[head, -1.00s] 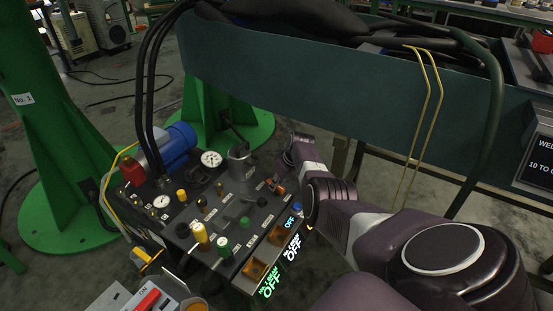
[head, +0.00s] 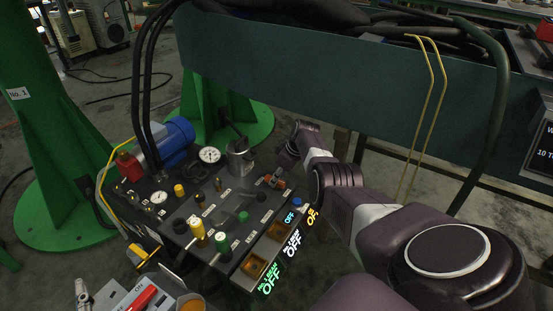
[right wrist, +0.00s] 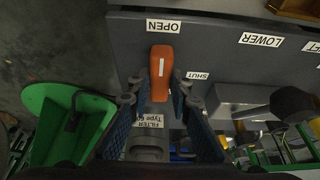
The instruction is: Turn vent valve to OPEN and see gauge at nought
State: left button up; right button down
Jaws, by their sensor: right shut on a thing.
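The vent valve's orange lever (right wrist: 161,72) shows in the right wrist view, its far end beside the OPEN label (right wrist: 165,26). The SHUT label (right wrist: 197,76) lies to its right. My right gripper (right wrist: 156,93) is shut on the lever, a finger on each side. My left gripper is out of view.
The panel (head: 180,228) holds several knobs and levers, including a yellow one (head: 197,228) and a green one (head: 222,243). A metal cylinder (head: 239,160) stands near the lever. Black hoses rise at the left; a teal beam (head: 300,70) crosses behind.

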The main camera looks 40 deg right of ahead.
jog(key=c, duration=1.8)
grip_release()
jog(key=shift+o, duration=0.2)
jog(key=shift+v, duration=0.8)
jog(key=v, duration=1)
jog(key=shift+r, duration=0.15)
jog(key=shift+s, duration=0.2)
